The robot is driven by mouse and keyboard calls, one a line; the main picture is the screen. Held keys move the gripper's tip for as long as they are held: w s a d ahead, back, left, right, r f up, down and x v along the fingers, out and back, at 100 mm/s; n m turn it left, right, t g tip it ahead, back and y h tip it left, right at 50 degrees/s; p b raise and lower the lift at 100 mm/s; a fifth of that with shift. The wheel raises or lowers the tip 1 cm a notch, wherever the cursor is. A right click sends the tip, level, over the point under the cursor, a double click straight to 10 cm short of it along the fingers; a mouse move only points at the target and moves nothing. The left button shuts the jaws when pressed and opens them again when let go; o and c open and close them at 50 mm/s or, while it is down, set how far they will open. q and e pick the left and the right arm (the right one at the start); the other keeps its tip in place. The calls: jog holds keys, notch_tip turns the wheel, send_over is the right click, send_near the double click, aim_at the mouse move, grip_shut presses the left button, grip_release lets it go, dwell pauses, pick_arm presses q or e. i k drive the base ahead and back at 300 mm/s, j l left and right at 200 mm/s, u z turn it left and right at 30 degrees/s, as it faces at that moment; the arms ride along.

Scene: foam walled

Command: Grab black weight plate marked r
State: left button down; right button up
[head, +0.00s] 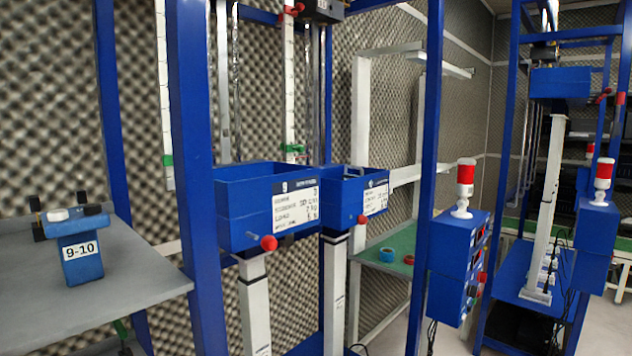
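I cannot make out a black weight plate marked r in the head view. Several small black pieces (92,209) sit around the top of a blue block labelled 9-10 (82,263), along with a white piece (58,215). No letter is readable on the black pieces, and I cannot tell if any is a plate. The block stands on a grey table (135,282) at the left. Neither of my grippers is in view.
Blue-framed rigs (198,180) with upright posts stand in front of me. A blue control box with a red-and-white lamp (465,185) is to the right. The grey tabletop's front is clear.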

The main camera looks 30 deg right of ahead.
aim_at(346, 176)
jog(key=l+u, duration=0.5)
jog(key=l, duration=0.35)
jog(key=k+l+u, duration=0.1)
jog(key=l+u, duration=0.15)
jog(key=l, duration=1.5)
